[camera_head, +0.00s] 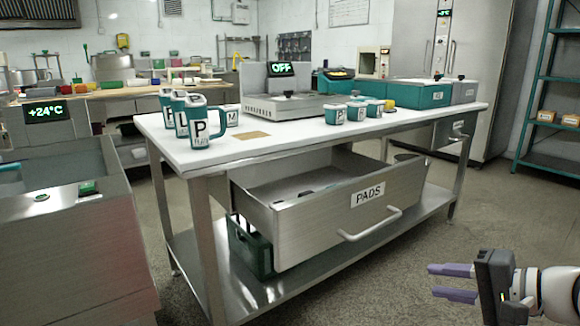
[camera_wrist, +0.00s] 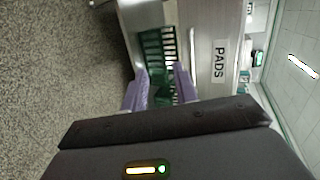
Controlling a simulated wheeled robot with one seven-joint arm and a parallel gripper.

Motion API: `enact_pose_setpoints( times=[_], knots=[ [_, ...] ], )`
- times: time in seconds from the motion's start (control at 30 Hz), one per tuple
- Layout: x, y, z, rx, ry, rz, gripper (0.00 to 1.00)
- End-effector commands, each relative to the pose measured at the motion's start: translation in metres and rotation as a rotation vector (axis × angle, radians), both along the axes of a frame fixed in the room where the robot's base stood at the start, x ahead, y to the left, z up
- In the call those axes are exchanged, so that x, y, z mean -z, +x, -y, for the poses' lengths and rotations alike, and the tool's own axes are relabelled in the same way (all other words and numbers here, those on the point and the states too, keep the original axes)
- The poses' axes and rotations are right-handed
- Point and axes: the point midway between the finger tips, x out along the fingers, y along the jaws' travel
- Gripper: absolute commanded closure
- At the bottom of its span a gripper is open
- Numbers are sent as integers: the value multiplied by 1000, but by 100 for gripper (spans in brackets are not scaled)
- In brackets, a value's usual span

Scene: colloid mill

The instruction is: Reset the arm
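My gripper (camera_head: 452,283) is at the lower right of the head view, in free air in front of the table and apart from it. Its two purple fingers point left and stand apart, with nothing seen between them. In the wrist view my gripper (camera_wrist: 160,92) also shows spread fingers, with a green crate (camera_wrist: 152,50) in the background beyond them. My arm shows only in part at the right edge of the head view.
The PADS drawer (camera_head: 335,205) stands pulled out from the white-topped table (camera_head: 270,150). The green crate (camera_head: 250,250) sits on the lower shelf. Teal jugs (camera_head: 200,128) and a machine marked OFF (camera_head: 285,100) stand on top. A teal rack (camera_head: 545,90) is at right. Floor in front is clear.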

Motion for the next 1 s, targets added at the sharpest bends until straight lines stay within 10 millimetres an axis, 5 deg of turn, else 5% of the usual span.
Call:
enact_pose_setpoints(
  times=[0.27, 0.43, 0.7, 1.0],
  knots=[
    [2, -39, -76, -198, -267, -163, 71],
    [3, -82, -112, -333, -612, -218, 71],
    [-13, -116, -116, -411, -1148, -78, 71],
    [-15, -117, -114, -410, -1241, -32, 71]
  ],
)
